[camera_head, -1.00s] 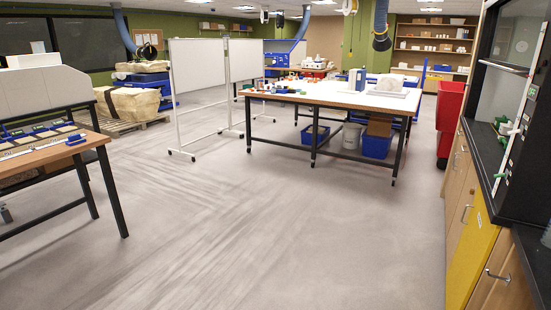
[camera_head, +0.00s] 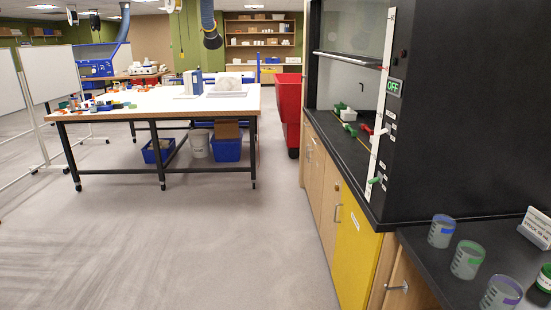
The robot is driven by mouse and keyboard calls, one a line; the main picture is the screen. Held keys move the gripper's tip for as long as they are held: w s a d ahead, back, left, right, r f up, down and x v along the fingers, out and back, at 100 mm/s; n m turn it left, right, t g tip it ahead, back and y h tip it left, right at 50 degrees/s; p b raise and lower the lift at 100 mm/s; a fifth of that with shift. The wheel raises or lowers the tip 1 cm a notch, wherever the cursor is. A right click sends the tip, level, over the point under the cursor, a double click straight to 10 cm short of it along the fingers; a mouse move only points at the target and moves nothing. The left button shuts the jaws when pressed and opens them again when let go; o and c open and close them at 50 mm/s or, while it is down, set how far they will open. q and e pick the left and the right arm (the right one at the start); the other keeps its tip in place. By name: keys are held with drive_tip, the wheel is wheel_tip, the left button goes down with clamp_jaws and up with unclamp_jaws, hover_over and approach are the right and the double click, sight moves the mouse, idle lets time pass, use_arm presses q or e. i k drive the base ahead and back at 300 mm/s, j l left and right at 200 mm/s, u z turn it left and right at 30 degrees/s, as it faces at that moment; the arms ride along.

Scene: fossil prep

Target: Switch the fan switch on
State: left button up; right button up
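A black fume hood (camera_head: 450,120) stands at the right. Its front post carries a lit green "OFF" sign (camera_head: 394,87). A small dark fitting (camera_head: 403,57) sits just above the sign; it may be the fan switch, but it is too small to tell its position. The hood's glass sash (camera_head: 350,30) is raised, with an opening below. Neither of my grippers is in view.
Beakers (camera_head: 467,260) and a small sign card (camera_head: 537,228) stand on the black counter at the lower right. Wooden and yellow cabinets (camera_head: 355,245) are below the hood. A red bin (camera_head: 288,105) and a white worktable (camera_head: 150,100) stand farther off. The floor (camera_head: 200,250) ahead is clear.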

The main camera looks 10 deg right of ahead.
sight(375, 180)
drive_tip(key=i, duration=1.3)
drive_tip(key=i+j+z, duration=0.1)
drive_tip(key=i+z, duration=0.35)
drive_tip(key=i+j+z, duration=0.3)
drive_tip(key=i+z, duration=0.15)
drive_tip(key=i, duration=0.15)
